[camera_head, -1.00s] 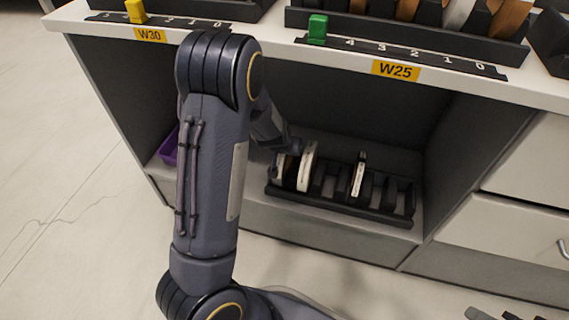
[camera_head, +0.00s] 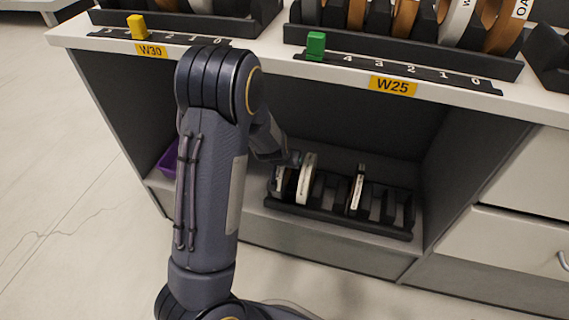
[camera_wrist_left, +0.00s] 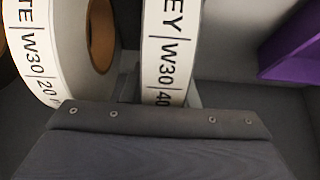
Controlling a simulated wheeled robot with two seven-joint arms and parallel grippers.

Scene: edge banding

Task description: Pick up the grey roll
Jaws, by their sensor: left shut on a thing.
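The grey roll (camera_wrist_left: 170,50) stands on edge in the left wrist view, its label ending in "EY" with "W30" and "40". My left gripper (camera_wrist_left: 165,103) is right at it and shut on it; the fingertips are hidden. In the head view my left arm reaches into the lower compartment, and the grey roll (camera_head: 279,180) is the leftmost one in the black rack (camera_head: 340,221), partly covered by my wrist. A white roll labelled "W30 20" (camera_wrist_left: 38,50) stands beside it, apart from it; it also shows in the head view (camera_head: 306,180). My right gripper is not in view.
Another roll (camera_head: 356,188) stands farther right in the rack, with empty slots around it. A purple bin (camera_head: 170,158) is at the compartment's left. The counter edge (camera_head: 290,70) with the W25 label (camera_head: 393,86) overhangs the compartment; side walls close it in.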

